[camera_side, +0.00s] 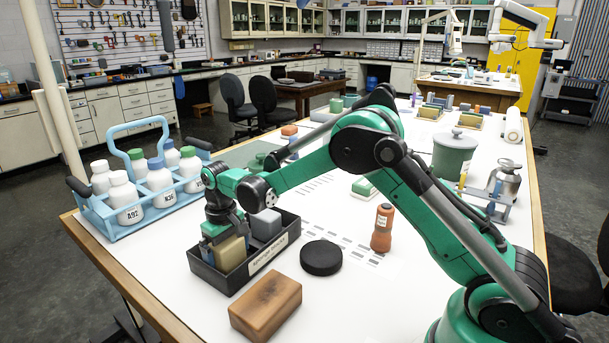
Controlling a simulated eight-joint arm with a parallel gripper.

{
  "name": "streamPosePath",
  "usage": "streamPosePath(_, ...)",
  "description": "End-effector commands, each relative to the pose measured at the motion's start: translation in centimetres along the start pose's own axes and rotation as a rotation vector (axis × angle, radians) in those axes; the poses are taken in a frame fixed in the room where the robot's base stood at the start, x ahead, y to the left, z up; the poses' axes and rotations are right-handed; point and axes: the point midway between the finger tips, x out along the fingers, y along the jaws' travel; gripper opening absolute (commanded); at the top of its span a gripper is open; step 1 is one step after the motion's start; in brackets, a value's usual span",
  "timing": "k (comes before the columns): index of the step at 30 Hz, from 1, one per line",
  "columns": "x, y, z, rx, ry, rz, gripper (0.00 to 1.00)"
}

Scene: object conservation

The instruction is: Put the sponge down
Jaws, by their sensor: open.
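The sponge seems to be the tan-yellow block (231,256) in the left part of a black tray (228,284) with a white label on its front. My gripper (220,232) points down over the tray, right at the top of this block, and is open. Its fingers hide part of the block's upper side, and I cannot tell whether they touch it. A brown block with a dark smudge (266,305) lies on the white table in front of the tray.
A grey block (265,224) sits in the tray's right part. A black disc (321,257) and an orange-brown bottle (382,228) stand to the right. A blue carrier (100,215) with several white bottles is at left.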

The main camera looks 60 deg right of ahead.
Motion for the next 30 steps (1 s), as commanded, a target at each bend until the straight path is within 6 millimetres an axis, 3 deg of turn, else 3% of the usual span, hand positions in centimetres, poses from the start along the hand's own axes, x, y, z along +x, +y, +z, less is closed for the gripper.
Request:
streamPosePath(5, -2.2, 0.0, 0.0, 0.0, 0.0, 0.0, 1.0)
streamPosePath(15, -9.6, 0.0, 0.0, 0.0, 0.0, 0.0, 1.0)
streamPosePath(23, -12.2, 0.0, 0.1, 0.0, 0.005, 0.0, 1.0)
streamPosePath(26, -13.1, 0.0, 0.8, 0.0, 0.034, 0.0, 1.0)
streamPosePath(30, -14.9, -0.1, 3.3, 0.0, 0.126, 0.001, 1.0)
